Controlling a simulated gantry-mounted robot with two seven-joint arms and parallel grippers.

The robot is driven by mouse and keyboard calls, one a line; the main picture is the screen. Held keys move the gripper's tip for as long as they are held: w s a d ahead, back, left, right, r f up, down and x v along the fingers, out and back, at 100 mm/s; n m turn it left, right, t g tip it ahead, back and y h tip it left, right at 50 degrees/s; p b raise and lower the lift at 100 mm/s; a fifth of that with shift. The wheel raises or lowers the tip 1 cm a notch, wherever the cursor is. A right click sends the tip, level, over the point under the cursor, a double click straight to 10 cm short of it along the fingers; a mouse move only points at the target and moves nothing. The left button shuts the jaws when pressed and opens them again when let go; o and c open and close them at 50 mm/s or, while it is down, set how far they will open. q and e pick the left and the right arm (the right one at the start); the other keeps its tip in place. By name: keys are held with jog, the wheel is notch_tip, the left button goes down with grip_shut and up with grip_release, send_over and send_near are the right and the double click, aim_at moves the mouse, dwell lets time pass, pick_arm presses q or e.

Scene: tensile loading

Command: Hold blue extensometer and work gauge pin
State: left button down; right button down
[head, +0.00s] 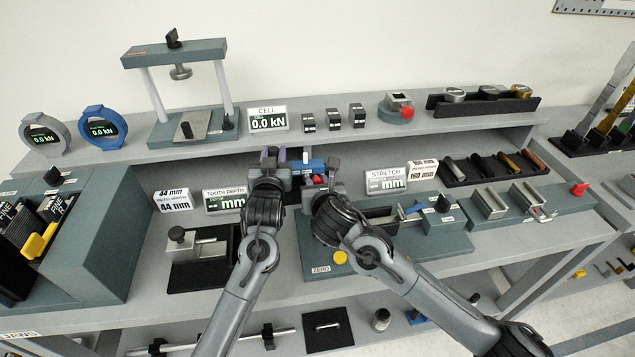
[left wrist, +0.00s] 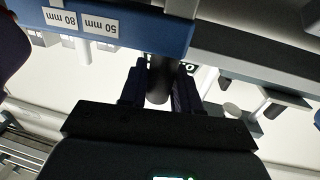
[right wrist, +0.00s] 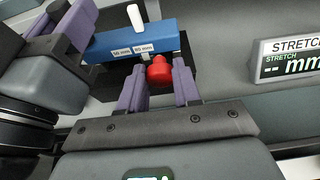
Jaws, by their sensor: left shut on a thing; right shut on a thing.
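The blue extensometer (right wrist: 135,42) is a blue block with 50 mm and 80 mm labels and a white peg on top. It also shows in the left wrist view (left wrist: 130,25) and, small, in the head view (head: 308,166). My left gripper (head: 273,158) is at its left end, shut on a dark round grip (left wrist: 159,80). My right gripper (right wrist: 160,90) is shut on the red knob of the gauge pin (right wrist: 159,70), at the front face of the blue block. The pin's shaft is hidden. In the head view, the grippers partly cover the extensometer.
A STRETCH display (head: 386,181) stands right of the grippers and a TOOTH DEPTH display (head: 225,199) left. The long green fixture (head: 300,245) with a yellow button (head: 340,257) lies in front. The shelf (head: 300,140) with a CELL display (head: 267,117) is behind.

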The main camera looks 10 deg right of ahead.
pick_arm(q)
jog(key=shift+a, duration=0.2)
pick_arm(e)
jog(key=c, duration=0.8)
grip_release()
pick_arm(q)
jog(key=shift+d, duration=0.1)
pick_arm(e)
jog(key=v, duration=1.2)
pick_arm(q)
jog(key=c, duration=0.7)
grip_release()
jog(key=shift+c, duration=0.2)
